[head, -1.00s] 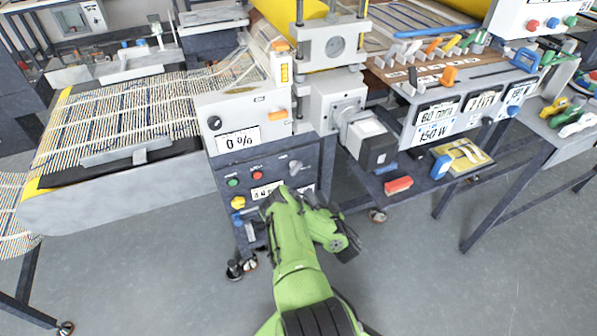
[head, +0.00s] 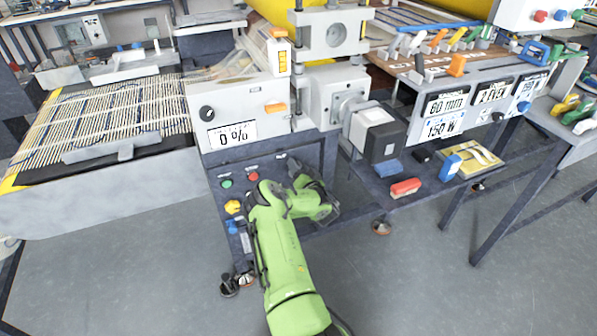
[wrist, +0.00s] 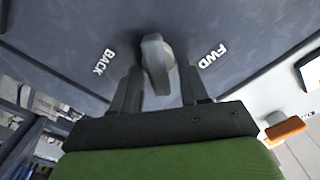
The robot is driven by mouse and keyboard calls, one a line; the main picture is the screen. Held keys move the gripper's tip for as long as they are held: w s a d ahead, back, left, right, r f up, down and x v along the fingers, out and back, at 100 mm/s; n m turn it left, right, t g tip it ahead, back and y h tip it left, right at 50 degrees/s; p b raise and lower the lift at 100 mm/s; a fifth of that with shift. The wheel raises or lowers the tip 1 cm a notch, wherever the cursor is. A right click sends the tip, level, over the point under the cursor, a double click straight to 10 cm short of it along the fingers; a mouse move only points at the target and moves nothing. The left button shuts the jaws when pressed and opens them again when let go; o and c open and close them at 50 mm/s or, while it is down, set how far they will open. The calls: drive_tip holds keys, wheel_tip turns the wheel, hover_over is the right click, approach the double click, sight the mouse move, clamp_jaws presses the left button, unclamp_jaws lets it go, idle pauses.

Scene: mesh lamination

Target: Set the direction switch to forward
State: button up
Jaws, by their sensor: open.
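The direction switch (wrist: 157,60) is a grey lever knob on a dark panel, in the middle of the wrist view. The label BACK (wrist: 103,62) is to its left there and the label FWD (wrist: 212,56) to its right. The lever stands between the two labels, tilted only a little. My gripper (wrist: 160,82) is open, with one dark finger on each side of the knob. A gap shows on both sides, wider on the right. In the head view my gripper (head: 303,178) is at the dark control panel and mostly hides the switch.
The panel (head: 240,168) also carries a green button (head: 226,183), a red button (head: 253,177) and a yellow knob (head: 233,207). A grey motor box (head: 383,142) juts out to the right. A shelf there holds a red-handled block (head: 405,187).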

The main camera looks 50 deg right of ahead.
drive_tip(key=shift+c, duration=0.3)
clamp_jaws()
drive_tip(key=shift+n+p, duration=0.3)
drive_tip(key=n, duration=0.1)
drive_tip(key=n+p, duration=0.1)
drive_tip(key=shift+a+r+n, duration=0.1)
drive_tip(key=shift+a+n, duration=0.1)
drive_tip(key=shift+n, duration=0.2)
drive_tip(key=shift+w+a+n+p, duration=0.1)
drive_tip(key=shift+n+p, duration=0.1)
drive_tip(key=shift+n, duration=0.75)
drive_tip(key=shift+w+a+n+p, duration=0.1)
drive_tip(key=shift+n+p, duration=0.1)
drive_tip(key=shift+n, duration=0.75)
drive_tip(key=shift+o, duration=0.3)
unclamp_jaws()
